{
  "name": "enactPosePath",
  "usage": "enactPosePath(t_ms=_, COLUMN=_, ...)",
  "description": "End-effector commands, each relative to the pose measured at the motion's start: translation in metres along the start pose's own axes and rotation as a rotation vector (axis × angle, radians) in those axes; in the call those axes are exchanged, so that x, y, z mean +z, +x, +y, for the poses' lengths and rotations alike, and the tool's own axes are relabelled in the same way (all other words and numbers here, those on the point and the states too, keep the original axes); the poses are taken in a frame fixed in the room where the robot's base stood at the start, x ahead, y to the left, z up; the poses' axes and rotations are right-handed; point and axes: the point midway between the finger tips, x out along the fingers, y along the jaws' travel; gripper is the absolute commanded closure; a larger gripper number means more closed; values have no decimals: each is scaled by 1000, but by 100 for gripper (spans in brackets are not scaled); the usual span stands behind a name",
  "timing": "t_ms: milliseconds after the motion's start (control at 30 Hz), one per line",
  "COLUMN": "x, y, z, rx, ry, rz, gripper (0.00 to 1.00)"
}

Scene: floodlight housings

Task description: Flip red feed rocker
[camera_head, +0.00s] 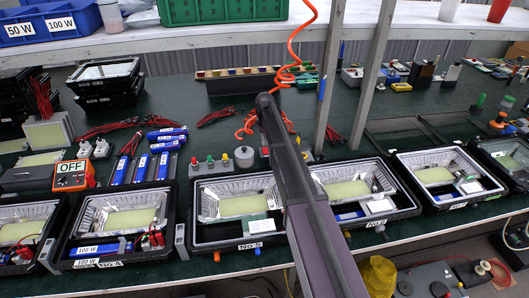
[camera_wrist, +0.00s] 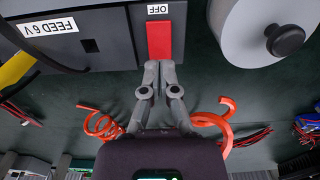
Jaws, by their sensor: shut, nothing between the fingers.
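The red feed rocker (camera_wrist: 159,40) sits on a grey box (camera_wrist: 108,38) in the wrist view. A white OFF label (camera_wrist: 158,10), upside down in this view, lies beyond the rocker. An upside-down FEED 6 V label (camera_wrist: 48,27) is on the box to the left. My gripper (camera_wrist: 158,66) is shut and empty, its fingertips at the near end of the rocker. I cannot tell whether they touch it. In the head view my arm hides the gripper, and I cannot make out the rocker.
A grey cylinder with a black knob (camera_wrist: 275,45) stands right of the box in the wrist view. Orange coiled hose (camera_wrist: 103,125) lies near the fingers. In the head view, floodlight housings (camera_head: 236,203) line the bench front, with an orange meter marked OFF (camera_head: 71,176) at left.

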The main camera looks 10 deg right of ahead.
Motion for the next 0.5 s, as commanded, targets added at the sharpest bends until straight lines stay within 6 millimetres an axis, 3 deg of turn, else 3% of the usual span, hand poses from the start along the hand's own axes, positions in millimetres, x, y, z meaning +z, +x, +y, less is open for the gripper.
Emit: enactPosePath(t_ms=500, x=0, y=6, z=0, rx=0, ry=0, rz=0, gripper=100)
